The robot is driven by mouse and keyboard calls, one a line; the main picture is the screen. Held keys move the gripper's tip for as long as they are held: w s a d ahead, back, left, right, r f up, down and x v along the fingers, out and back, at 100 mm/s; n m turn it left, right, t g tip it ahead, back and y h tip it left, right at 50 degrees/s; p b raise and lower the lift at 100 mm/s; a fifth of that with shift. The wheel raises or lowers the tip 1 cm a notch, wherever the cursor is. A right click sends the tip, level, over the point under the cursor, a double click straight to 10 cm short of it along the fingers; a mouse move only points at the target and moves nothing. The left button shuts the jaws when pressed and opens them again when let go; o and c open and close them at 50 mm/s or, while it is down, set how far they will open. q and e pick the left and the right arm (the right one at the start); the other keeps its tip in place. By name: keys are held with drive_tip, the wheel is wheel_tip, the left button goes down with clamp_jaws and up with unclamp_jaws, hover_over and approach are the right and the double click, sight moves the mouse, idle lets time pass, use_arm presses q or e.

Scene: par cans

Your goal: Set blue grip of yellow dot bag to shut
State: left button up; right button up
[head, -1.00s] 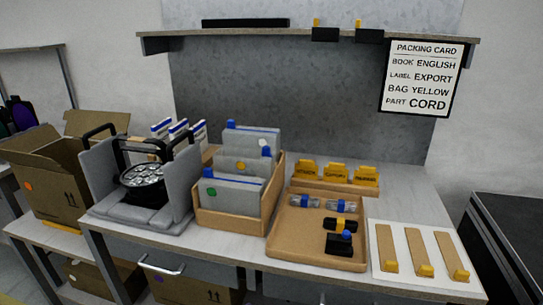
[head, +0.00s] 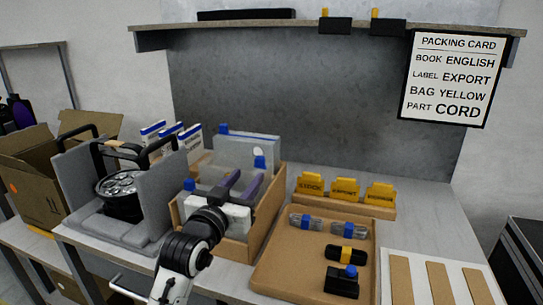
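A wooden box (head: 268,213) holds three grey bags with blue grips, one behind another. The middle bag (head: 233,152) has its blue grip (head: 259,162) at its top right. Its yellow dot, seen earlier, is now hidden behind my arm. My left gripper (head: 247,176) is over the box, its two dark fingers apart with a gap between them. Its fingertips are just short of the middle bag's blue grip; I cannot tell whether they touch it. My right gripper is not in view.
The front bag's blue grip (head: 189,184) and the back bag (head: 262,146) are close around my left gripper. A tray (head: 300,262) with parts stands to the right. A grey stand (head: 160,195) with a black lamp is to the left. A packing card (head: 449,80) reads BAG YELLOW.

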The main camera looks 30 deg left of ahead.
sight(258, 163)
use_arm(q)
drive_tip(key=x, duration=1)
drive_tip(key=shift+s+r, duration=0.1)
clamp_jaws()
